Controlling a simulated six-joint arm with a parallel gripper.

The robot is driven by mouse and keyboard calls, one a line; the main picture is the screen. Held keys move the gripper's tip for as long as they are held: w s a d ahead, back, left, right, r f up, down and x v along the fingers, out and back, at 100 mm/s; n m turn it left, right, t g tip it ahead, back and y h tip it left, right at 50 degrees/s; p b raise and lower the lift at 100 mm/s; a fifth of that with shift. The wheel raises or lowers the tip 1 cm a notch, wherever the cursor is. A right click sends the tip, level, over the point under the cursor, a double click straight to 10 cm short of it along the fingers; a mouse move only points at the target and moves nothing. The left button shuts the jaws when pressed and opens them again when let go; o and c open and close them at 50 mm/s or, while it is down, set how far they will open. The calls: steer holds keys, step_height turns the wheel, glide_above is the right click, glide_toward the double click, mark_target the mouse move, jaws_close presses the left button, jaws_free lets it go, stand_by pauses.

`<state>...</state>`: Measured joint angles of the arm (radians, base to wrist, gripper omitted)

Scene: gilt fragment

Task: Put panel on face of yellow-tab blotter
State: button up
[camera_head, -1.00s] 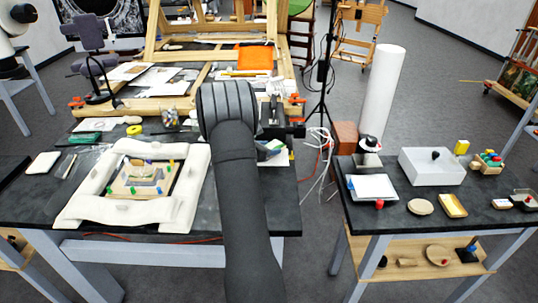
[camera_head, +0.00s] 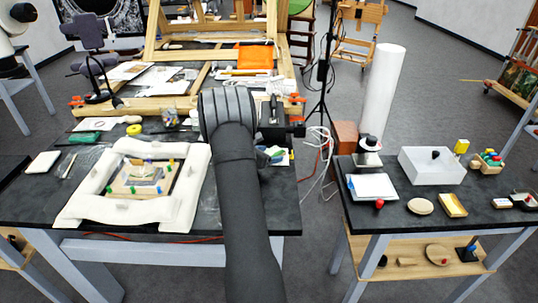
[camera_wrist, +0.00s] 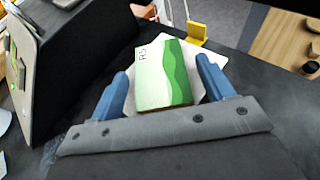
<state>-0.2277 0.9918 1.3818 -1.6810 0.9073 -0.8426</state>
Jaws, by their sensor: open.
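The panel (camera_wrist: 165,75) is a small board with a white strip, dark lettering and green bands. In the wrist view it lies between the two blue fingers of my gripper (camera_wrist: 162,67). The gripper is open, with one finger on each side of the panel. A white sheet shows around and under the panel, and a yellow tab (camera_wrist: 196,32) stands just beyond it; I cannot tell how the panel's underside meets the sheet. In the head view my arm hides the gripper, and only part of the panel (camera_head: 277,154) shows beside it, near the table's right edge.
A dark block (camera_wrist: 75,65) stands close to the left of my gripper in the wrist view. A white padded frame (camera_head: 195,205) around a decorated fragment (camera_head: 143,178) lies on the left. A second table with a white box (camera_head: 432,168) stands right, across a gap.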

steer(key=v, duration=1.2)
steer(key=shift+r, duration=0.15)
steer(key=shift+d, duration=0.1)
steer(key=x, duration=1.2)
steer(key=shift+w+f, duration=0.1)
steer(key=shift+f, duration=0.15)
step_height(320, 180, up, 3)
steer(key=shift+r, duration=0.65)
